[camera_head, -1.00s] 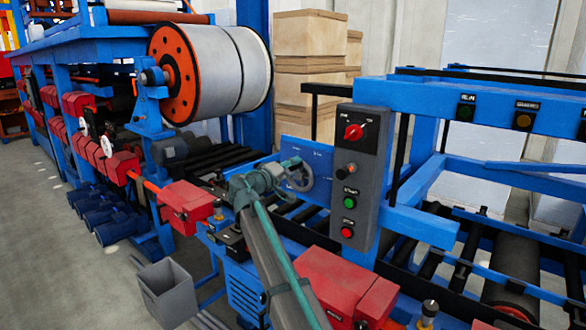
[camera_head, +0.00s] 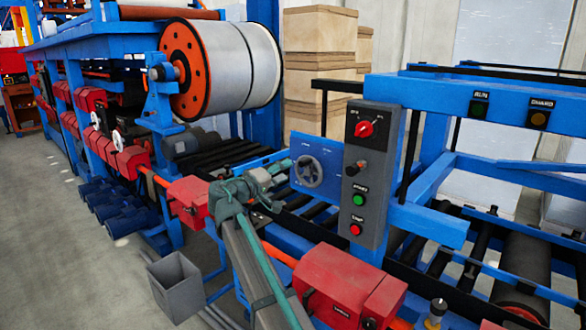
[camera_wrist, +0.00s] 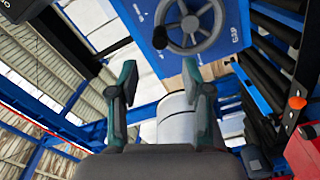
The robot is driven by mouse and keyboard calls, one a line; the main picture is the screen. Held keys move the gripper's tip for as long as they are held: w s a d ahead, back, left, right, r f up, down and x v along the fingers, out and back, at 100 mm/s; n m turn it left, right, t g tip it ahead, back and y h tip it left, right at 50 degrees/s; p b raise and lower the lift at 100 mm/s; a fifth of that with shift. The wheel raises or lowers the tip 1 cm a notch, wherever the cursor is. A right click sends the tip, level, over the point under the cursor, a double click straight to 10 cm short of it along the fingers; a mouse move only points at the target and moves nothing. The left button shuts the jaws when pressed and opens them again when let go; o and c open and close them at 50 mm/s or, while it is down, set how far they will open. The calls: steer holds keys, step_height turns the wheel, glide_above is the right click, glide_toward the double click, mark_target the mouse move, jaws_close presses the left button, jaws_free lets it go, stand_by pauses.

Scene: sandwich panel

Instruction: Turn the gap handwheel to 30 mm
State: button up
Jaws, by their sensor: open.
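The gap handwheel (camera_head: 309,171) is a grey spoked wheel on a blue plate (camera_head: 331,152), left of the grey control box. In the wrist view the handwheel (camera_wrist: 189,24) is at the top, with a dark knob on its rim. The small marks on the plate are too blurred to read. My gripper (camera_head: 280,186) is just left of the handwheel and apart from it. In the wrist view my gripper (camera_wrist: 160,82) has its two green-grey fingers spread with nothing between them. The handwheel is beyond the fingertips, above the right finger.
The grey control box (camera_head: 370,180) with a red selector, a dark knob, and green and red buttons stands close right of the handwheel. Red housings (camera_head: 350,285) and black rollers lie below. A large orange-rimmed reel (camera_head: 222,68) is behind at upper left.

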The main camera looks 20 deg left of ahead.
steer(key=shift+v, duration=1.35)
